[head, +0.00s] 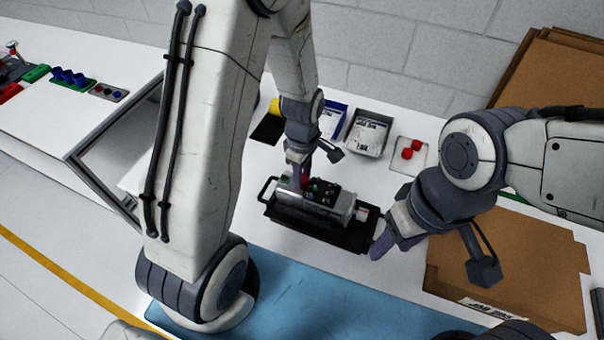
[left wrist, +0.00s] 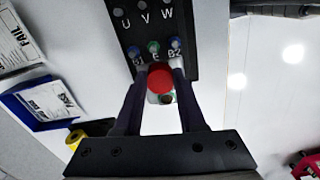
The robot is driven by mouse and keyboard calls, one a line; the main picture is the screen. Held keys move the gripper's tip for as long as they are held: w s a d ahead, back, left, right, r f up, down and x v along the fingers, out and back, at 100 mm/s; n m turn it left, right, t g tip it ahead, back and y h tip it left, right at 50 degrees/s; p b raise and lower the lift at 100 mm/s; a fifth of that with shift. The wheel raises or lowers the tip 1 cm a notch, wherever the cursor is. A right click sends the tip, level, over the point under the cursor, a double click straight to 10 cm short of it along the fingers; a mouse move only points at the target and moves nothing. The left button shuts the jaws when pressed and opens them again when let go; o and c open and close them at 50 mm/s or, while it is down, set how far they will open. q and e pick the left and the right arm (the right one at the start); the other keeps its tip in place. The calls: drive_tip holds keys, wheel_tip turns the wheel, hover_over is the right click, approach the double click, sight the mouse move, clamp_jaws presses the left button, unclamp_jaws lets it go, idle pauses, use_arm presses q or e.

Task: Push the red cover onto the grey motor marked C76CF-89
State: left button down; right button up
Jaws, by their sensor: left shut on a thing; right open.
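The grey motor (head: 340,209) lies in a black tray on the table in the head view. Its black terminal block (head: 322,190) faces up; in the left wrist view this block (left wrist: 152,20) shows the letters U, V, W and blue and green posts. I cannot read the marking C76CF-89. My left gripper (head: 301,178) points down at the motor's left end. In the left wrist view it (left wrist: 160,82) is shut on the round red cover (left wrist: 159,80), close to the block's edge; contact with the motor is unclear. My right gripper (head: 378,243) is open beside the tray's right end.
Two red caps (head: 411,149) lie on a white plate at the back right. Labelled bins (head: 368,133) stand behind the motor. Flat cardboard (head: 510,262) lies at the right; a blue mat (head: 300,300) is in front.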

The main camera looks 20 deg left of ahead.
use_arm(q)
drive_tip(key=shift+f, duration=0.4)
drive_tip(key=shift+c, duration=2.1)
unclamp_jaws()
drive_tip(key=shift+r, duration=0.2)
wheel_tip(320, 180, up, 10)
drive_tip(key=b, duration=0.2)
drive_tip(key=s+d+m+b, duration=0.2)
drive_tip(key=s+d+m, duration=0.4)
drive_tip(key=s+m, duration=0.3)
drive_tip(key=s+d+m+h+b, duration=0.1)
drive_tip(key=s+d+m+b, duration=0.2)
drive_tip(key=s+m, duration=0.6)
drive_tip(key=d+m, duration=0.2)
drive_tip(key=m, duration=0.3)
drive_tip(key=shift+d+f+m, duration=0.3)
drive_tip(key=shift+d+f, duration=0.1)
